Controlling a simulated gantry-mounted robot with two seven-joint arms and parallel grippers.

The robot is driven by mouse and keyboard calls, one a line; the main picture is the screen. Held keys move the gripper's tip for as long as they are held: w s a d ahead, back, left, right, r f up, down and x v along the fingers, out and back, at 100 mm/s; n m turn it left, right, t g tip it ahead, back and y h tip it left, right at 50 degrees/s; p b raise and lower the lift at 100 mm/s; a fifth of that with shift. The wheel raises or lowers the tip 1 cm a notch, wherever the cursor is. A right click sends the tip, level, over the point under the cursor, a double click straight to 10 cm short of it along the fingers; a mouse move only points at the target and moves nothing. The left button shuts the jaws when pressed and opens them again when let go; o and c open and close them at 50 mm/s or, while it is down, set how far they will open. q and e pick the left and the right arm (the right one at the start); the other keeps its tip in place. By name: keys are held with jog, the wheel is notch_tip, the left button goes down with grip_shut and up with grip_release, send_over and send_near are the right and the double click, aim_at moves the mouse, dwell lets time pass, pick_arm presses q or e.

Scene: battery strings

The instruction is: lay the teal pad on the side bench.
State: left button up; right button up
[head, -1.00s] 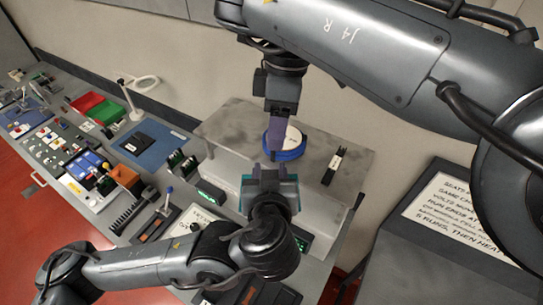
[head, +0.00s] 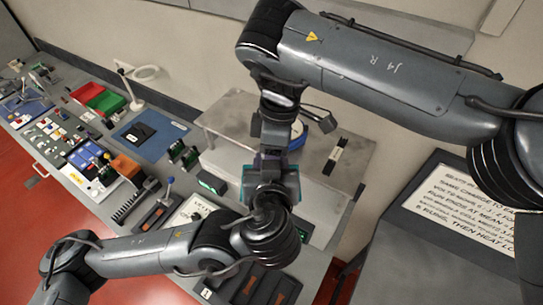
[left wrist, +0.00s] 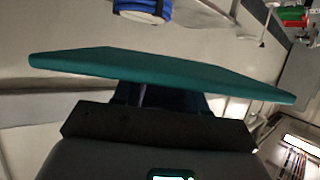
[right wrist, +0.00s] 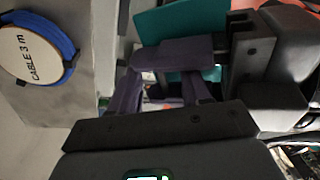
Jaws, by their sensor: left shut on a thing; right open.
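The teal pad (left wrist: 160,73) is a thin flat slab, held by my left gripper (left wrist: 160,95) and crossing the left wrist view. In the head view only the edges of the pad (head: 246,186) show around the left gripper (head: 271,178), above the workbench. My right gripper (head: 268,158) is just behind and above it, with purple fingers. In the right wrist view the open right gripper (right wrist: 165,85) has its fingers close to the pad (right wrist: 178,22); I cannot tell whether they touch it. A dark grey bench (head: 385,260) stands at the right.
A lettered sign (head: 470,205) stands at the back of the right bench, whose front top looks clear. A blue cable reel (head: 298,138) and a black strip (head: 336,156) are on the grey raised surface (head: 228,118). Trays and small parts crowd the left workbench.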

pick_arm(q)
jog(key=shift+r, duration=0.15)
pick_arm(e)
jog(key=shift+f, duration=0.1)
pick_arm(q)
jog(key=shift+r, duration=0.1)
pick_arm(e)
grip_shut()
jog(key=shift+f, duration=0.1)
pick_arm(q)
jog(key=o, duration=1.2)
jog(key=shift+c, duration=0.2)
